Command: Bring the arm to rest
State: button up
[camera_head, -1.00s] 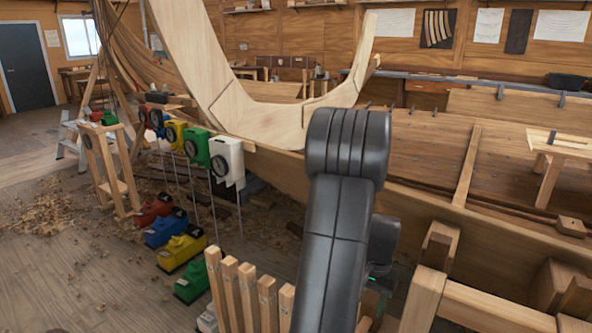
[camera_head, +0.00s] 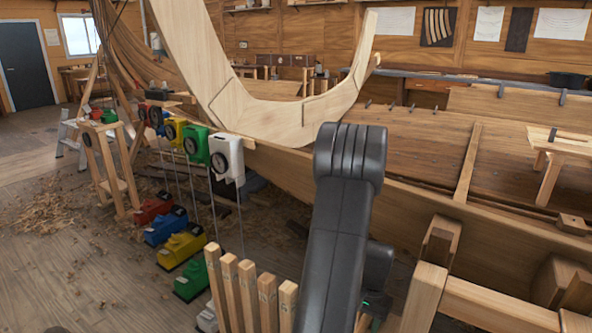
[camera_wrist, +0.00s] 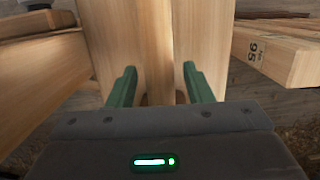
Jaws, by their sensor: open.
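My arm, dark grey, rises at the lower middle of the head view, right of the row of upright wooden slats (camera_head: 247,292). In the wrist view my gripper (camera_wrist: 160,85) is open, with two green fingers apart. Pale timber (camera_wrist: 150,40) lies beyond and between the fingertips; I cannot tell whether they touch it. I see nothing held between the fingers.
The planked hull (camera_head: 420,150) with a curved pale frame (camera_head: 225,85) stands behind the arm. Coloured devices, such as a white one (camera_head: 227,158), line its edge at left. A timber marked 95 (camera_wrist: 280,52) is close at right. Open floor (camera_head: 80,270) lies left.

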notch_tip(320, 180, up, 5)
jog(key=p, duration=0.2)
jog(key=shift+p, duration=0.3)
jog(key=s+a+r, duration=0.1)
jog(key=s+a+r+p, duration=0.1)
jog(key=s, duration=0.1)
jog(key=s+a+r+p, duration=0.1)
jog(key=r, duration=0.1)
jog(key=shift+s+r, duration=0.1)
jog(key=shift+s, duration=0.1)
jog(key=w+a+r+n+p, duration=0.2)
jog(key=w+a+r+p, duration=0.2)
jog(key=p, duration=0.3)
jog(key=shift+w+r, duration=0.3)
jog(key=shift+w, duration=0.6)
jog(key=shift+a+n, duration=0.1)
jog(key=shift+n, duration=0.2)
